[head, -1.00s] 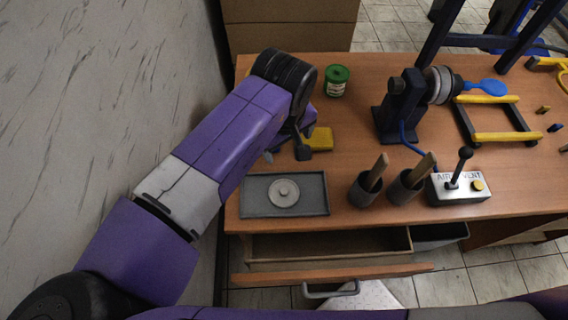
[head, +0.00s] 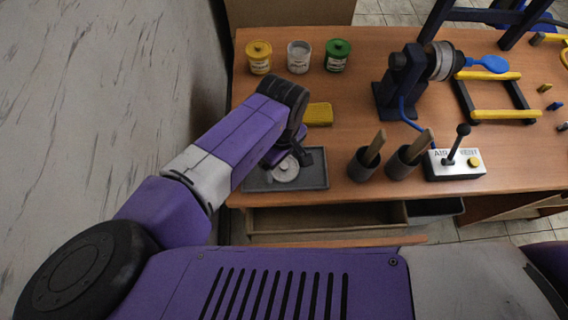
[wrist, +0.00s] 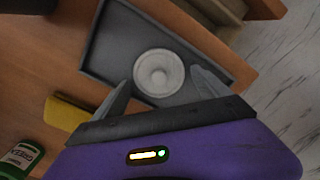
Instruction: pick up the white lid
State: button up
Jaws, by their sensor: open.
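The white lid (head: 285,168) is a round pale disc with a small knob. It lies in the dark grey tray (head: 318,183) at the table's front left. In the wrist view the lid (wrist: 158,74) lies just ahead of my fingertips, with the tray (wrist: 97,62) around it. My gripper (wrist: 162,82) is open and empty, one finger towards each side of the lid. In the head view my gripper (head: 291,155) is over the back part of the tray and covers some of the lid. I cannot tell its exact height above the lid.
Yellow (head: 259,57), clear (head: 299,57) and green (head: 338,56) jars stand at the back left. A yellow block (head: 319,114) lies behind the tray. Two dark cups (head: 363,165) with wooden handles and a control box (head: 455,165) stand to the right. An open drawer (head: 325,217) is below.

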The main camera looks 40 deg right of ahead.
jog(key=c, duration=1.1)
jog(key=shift+r, duration=0.1)
